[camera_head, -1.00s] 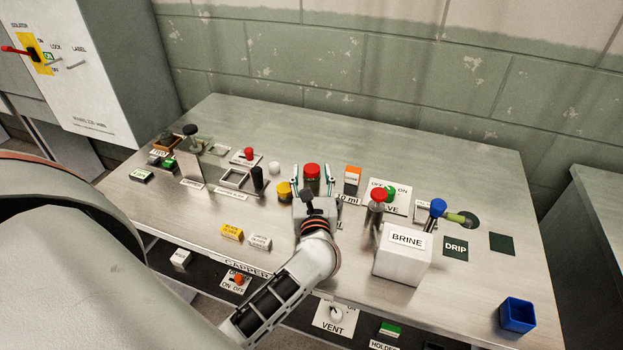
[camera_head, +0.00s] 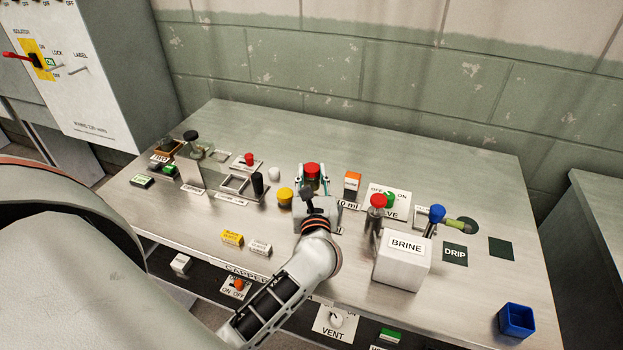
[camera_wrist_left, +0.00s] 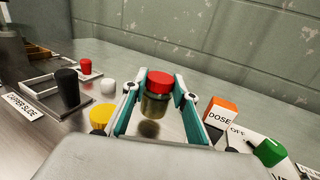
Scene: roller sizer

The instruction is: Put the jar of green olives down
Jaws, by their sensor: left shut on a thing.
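The jar of green olives (camera_head: 312,171) has a red lid and stands upright between the fingers of my left gripper (camera_head: 312,183). In the left wrist view the jar (camera_wrist_left: 155,106) shows a clear, greenish-brown body, with a teal-lined finger of the left gripper (camera_wrist_left: 157,104) on each side. The gripper is shut on the jar. A dark patch shows on the metal just below the jar; I cannot tell whether its base touches the worktop (camera_head: 400,150). My right gripper is not in view.
A yellow knob (camera_head: 285,195) and a white knob (camera_head: 274,174) are left of the jar. An orange-topped dose block (camera_head: 352,184) is close on the right. A brine box (camera_head: 402,262) stands front right, and a blue cup (camera_head: 516,320) at the right corner. The worktop behind is clear.

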